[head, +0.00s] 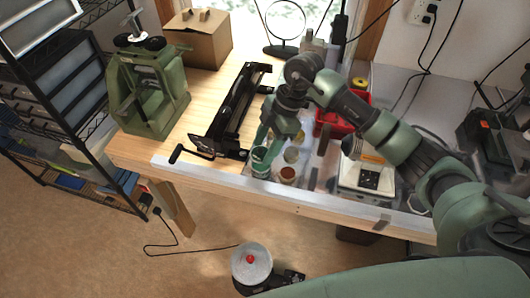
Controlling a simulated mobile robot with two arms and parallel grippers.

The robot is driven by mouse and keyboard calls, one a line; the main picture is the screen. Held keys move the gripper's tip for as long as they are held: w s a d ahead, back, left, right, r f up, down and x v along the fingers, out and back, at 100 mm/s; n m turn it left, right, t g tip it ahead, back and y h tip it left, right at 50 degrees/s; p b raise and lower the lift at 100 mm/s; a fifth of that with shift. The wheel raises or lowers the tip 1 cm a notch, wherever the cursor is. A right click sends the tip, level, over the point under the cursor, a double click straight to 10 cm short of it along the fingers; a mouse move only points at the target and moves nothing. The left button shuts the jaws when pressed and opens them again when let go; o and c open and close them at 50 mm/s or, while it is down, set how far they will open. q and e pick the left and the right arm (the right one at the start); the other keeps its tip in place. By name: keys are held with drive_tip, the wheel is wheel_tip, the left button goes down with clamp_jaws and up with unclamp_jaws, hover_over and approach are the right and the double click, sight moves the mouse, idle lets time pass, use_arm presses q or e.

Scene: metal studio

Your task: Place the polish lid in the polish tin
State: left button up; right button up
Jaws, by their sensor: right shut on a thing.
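My right gripper (262,149) reaches in from the right and points down at the front edge of the workbench. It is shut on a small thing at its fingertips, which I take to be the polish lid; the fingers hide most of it. Directly below the fingertips stands a small green and whitish round container (260,170), probably the polish tin. I cannot tell whether the held thing touches it. My left gripper is not in view.
A reddish-brown jar (287,175) and a pale jar (291,155) stand close to the right. A black metal tool (232,110) lies left of the gripper. A red bin (343,117) and a white device (366,178) are right. Bare wood (207,97) lies left.

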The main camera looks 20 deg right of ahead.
sight(265, 153)
wheel_tip(265, 153, down, 4)
drive_tip(key=shift+r+p, duration=0.2)
drive_tip(key=shift+p, duration=0.25)
drive_tip(key=shift+f, duration=0.25)
drive_tip(key=o, duration=1.3)
drive_tip(key=shift+f, duration=0.1)
